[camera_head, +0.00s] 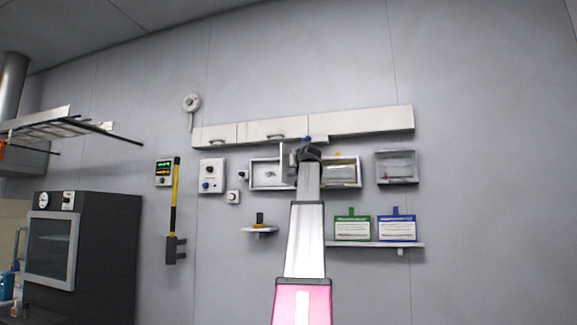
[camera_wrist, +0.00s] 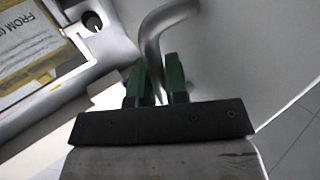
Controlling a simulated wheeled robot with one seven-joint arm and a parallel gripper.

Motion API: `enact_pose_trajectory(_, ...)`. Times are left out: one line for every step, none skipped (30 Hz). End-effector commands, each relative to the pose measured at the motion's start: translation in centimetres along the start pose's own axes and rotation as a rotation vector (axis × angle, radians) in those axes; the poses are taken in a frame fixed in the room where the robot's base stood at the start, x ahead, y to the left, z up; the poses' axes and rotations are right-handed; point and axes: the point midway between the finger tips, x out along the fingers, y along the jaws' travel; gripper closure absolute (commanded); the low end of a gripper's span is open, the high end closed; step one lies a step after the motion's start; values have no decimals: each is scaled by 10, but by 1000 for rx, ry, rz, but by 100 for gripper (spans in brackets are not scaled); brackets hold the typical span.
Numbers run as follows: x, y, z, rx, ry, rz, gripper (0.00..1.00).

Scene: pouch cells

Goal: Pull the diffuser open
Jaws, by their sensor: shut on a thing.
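My gripper (camera_head: 307,152) is raised to the wall fixtures in the head view. In the wrist view, its green fingers (camera_wrist: 155,82) are shut on a bent grey metal handle (camera_wrist: 151,42). The handle stands by a pale, smooth panel (camera_wrist: 235,50), which I take to be the diffuser. In the head view, a pale upright panel (camera_head: 287,163) stands out beside my gripper, next to an open-fronted wall box (camera_head: 268,187). My gripper and arm hide part of the box and the handle. I cannot tell the panel's exact angle.
A long white cabinet row (camera_head: 365,121) runs just above. A small shelf (camera_head: 258,229) and a longer shelf (camera_head: 375,244) with green (camera_head: 352,229) and blue (camera_head: 397,229) cartons are below. A framed recess with a yellow-edged label (camera_wrist: 35,50) lies left in the wrist view.

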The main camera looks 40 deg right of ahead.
Motion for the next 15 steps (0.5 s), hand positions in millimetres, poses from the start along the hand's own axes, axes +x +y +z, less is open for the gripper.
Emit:
enact_pose_trajectory(-1, 5, 0, 2, -1, -16, 100)
enact_pose_trajectory(-2, 6, 0, 3, -2, -18, 100)
enact_pose_trajectory(-3, 8, 1, 3, -2, -16, 100)
enact_pose_trajectory(-3, 10, 1, 3, -2, -16, 100)
enact_pose_trajectory(-4, 12, 1, 3, -2, -15, 100)
enact_pose_trajectory(-5, 14, 1, 3, -2, -15, 100)
enact_pose_trajectory(-5, 16, 1, 3, -3, -15, 100)
enact_pose_trajectory(-6, 17, 1, 3, -3, -15, 100)
enact_pose_trajectory(-6, 19, 1, 3, -3, -15, 100)
enact_pose_trajectory(-6, 20, 1, 3, -3, -15, 100)
enact_pose_trajectory(-7, 22, 1, 3, -3, -15, 100)
enact_pose_trajectory(-7, 23, 1, 3, -3, -15, 100)
enact_pose_trajectory(-7, 24, 1, 3, -3, -15, 100)
enact_pose_trajectory(-8, 25, 1, 3, -3, -15, 100)
enact_pose_trajectory(-8, 26, 1, 3, -3, -15, 100)
